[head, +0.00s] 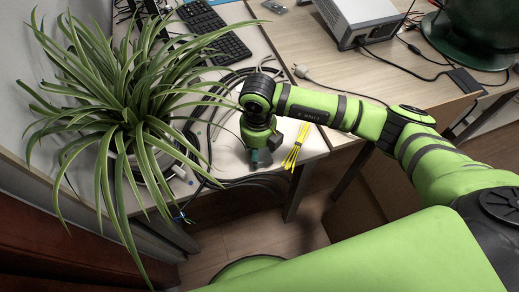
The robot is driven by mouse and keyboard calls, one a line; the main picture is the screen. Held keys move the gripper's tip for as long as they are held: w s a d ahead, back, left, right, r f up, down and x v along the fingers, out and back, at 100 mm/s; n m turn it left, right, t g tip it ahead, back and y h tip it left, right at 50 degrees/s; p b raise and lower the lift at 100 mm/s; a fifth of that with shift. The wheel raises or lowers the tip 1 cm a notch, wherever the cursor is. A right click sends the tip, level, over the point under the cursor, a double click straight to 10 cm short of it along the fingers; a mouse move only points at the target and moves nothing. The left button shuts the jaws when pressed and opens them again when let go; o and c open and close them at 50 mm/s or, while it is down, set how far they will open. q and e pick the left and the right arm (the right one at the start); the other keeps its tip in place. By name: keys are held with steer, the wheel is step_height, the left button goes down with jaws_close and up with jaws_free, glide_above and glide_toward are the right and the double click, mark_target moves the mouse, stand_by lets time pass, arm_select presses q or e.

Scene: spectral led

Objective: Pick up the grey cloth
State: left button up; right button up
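My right arm reaches in from the right, and its gripper (260,160) points down at the front corner of the white desk (222,160). The fingers are small, dark and partly hidden by the wrist, so I cannot tell whether they are open or shut, or whether they hold anything. I cannot make out a grey cloth; the area under the gripper is partly hidden by the wrist. My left gripper is out of view.
A large spiky plant (125,115) covers the desk's left side. Yellow cable ties (296,147) lie just right of the gripper, with dark cables (222,88) behind. A black keyboard (219,35) is at the back. A white box device (358,20) stands on the wooden desk.

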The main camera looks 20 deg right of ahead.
step_height(320, 180, up, 3)
steer(key=shift+w+r+b, duration=0.1)
steer(key=shift+r+b, duration=0.05)
steer(key=shift+b, duration=0.3)
steer(key=s+d+r, duration=0.2)
steer(key=s, duration=0.1)
steer(key=s+d+r+b, duration=0.1)
steer(key=s+d+r, duration=0.1)
steer(key=s+r, duration=0.1)
steer(key=s+d+r, duration=0.2)
steer(key=s, duration=0.2)
steer(key=shift+s+d+r+b, duration=0.1)
steer(key=shift+r+b, duration=0.15)
steer(key=shift+b, duration=0.05)
steer(key=c, duration=0.4)
steer(key=shift+c, duration=0.2)
